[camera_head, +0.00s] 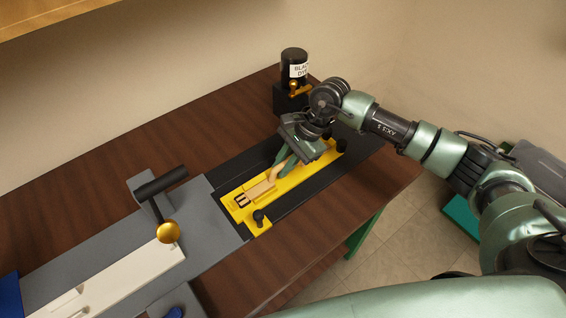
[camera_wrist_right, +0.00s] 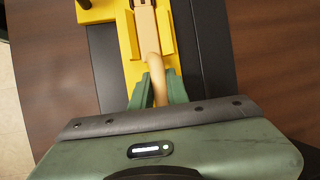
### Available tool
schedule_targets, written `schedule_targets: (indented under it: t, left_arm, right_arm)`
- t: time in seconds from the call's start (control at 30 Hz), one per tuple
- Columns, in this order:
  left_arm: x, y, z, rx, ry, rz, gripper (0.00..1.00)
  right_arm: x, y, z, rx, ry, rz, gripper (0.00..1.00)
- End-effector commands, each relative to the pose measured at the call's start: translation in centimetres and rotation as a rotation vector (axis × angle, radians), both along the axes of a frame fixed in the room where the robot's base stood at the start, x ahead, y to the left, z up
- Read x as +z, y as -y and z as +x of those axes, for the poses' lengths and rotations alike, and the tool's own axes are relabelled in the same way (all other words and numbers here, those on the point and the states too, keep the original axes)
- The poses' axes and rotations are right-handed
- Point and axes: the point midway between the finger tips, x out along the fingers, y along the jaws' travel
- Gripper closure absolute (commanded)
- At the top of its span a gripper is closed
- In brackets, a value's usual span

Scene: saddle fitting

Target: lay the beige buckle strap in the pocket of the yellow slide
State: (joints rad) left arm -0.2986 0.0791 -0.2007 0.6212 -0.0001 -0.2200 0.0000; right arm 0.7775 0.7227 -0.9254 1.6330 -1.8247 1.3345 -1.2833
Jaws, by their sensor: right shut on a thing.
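The yellow slide (camera_head: 292,180) lies on a black rail on the dark wooden table. The beige buckle strap (camera_head: 262,189) is at the slide, its buckle end over the pocket at the near left end. My right gripper (camera_head: 283,163) is shut on the strap's other end, just above the slide. In the right wrist view the strap (camera_wrist_right: 149,45) runs from between the green fingers (camera_wrist_right: 159,90) towards the buckle end, between the yellow walls of the slide (camera_wrist_right: 131,40). I cannot tell whether the strap rests fully on the pocket floor. My left gripper is not in view.
A grey fixture (camera_head: 215,205) with a black-handled lever (camera_head: 161,182), a brass ball (camera_head: 168,232) and a white bar (camera_head: 125,278) stands at the left. Bare table (camera_head: 130,150) lies behind the fixture.

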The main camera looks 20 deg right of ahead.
Motion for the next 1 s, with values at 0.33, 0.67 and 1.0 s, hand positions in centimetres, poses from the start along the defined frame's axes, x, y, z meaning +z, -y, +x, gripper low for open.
schedule_targets:
  t: [0.33, 0.67, 1.0]
  left_arm:
    - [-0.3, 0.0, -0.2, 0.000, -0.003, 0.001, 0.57]
    - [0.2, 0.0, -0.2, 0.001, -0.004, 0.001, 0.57]
    - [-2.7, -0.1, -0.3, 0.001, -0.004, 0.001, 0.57]
  right_arm:
    - [-0.1, 0.0, 0.0, 0.000, 0.000, 0.000, 0.63]
    - [0.3, 0.0, 0.0, 0.000, 0.000, 0.001, 0.63]
    - [5.5, 2.8, -0.1, -0.001, 0.006, -0.001, 0.63]
